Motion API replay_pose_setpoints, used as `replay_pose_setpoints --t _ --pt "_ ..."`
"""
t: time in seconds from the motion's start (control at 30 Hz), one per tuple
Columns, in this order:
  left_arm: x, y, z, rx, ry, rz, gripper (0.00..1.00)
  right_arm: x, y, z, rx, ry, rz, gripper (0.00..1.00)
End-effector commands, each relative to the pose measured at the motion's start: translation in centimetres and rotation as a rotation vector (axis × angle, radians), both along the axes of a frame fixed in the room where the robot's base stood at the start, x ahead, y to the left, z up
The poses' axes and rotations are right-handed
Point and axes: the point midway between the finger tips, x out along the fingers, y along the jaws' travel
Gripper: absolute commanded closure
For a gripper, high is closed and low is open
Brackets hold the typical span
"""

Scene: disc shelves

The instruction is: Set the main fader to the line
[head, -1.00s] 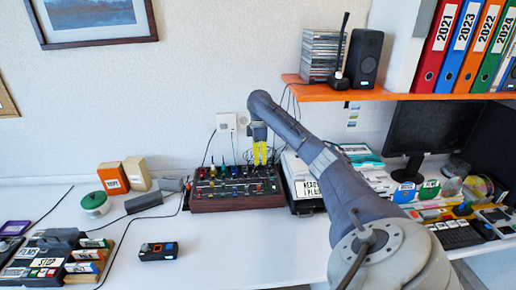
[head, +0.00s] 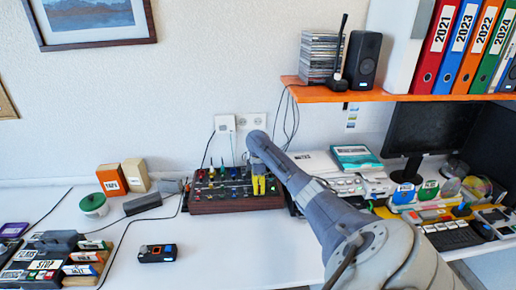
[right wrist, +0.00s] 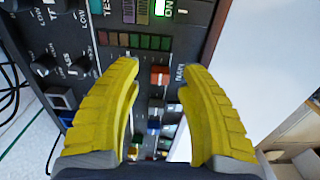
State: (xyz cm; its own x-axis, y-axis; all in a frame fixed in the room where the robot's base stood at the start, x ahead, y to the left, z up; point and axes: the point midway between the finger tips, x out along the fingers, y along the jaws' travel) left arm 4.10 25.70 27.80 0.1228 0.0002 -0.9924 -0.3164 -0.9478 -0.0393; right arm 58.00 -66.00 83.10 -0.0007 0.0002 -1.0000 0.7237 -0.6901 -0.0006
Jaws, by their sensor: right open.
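The mixer (head: 225,204) with its wooden front stands on the desk, its panel full of coloured knobs. In the right wrist view, its dark panel fills much of the picture. The main fader's red cap (right wrist: 159,75) shows beside a white label that appears to read MAIN. My right gripper (head: 259,185) has yellow fingers and is low over the mixer's right end. In the right wrist view, the gripper (right wrist: 160,66) is open, with one fingertip on each side of the red cap, seemingly apart from it. I cannot make out the line. My left gripper is not in view.
Cables lie left of the mixer. A small black device (head: 158,253) is on the desk in front. A white machine with a teal-edged case (head: 356,157) stands right of the mixer. An orange shelf (head: 400,97) hangs above. The desk's front middle is clear.

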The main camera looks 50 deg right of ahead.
Motion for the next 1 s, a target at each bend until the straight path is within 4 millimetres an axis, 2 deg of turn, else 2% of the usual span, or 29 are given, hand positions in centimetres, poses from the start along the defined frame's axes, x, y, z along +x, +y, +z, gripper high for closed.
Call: replay_pose_setpoints --t 0.2,0.53,0.9,1.0 --pt "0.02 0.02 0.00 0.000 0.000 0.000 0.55 -0.03 -0.01 -0.89 0.000 0.000 0.000 0.58" --pt "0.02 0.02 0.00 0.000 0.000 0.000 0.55 -0.02 -0.01 -0.98 0.000 0.000 0.000 0.58" --pt "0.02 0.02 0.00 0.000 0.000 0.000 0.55 -0.01 -0.01 -0.95 -0.001 -0.001 0.000 1.00" --pt "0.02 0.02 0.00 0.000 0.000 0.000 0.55 -0.01 -0.01 -0.95 -0.001 -0.001 0.000 1.00"
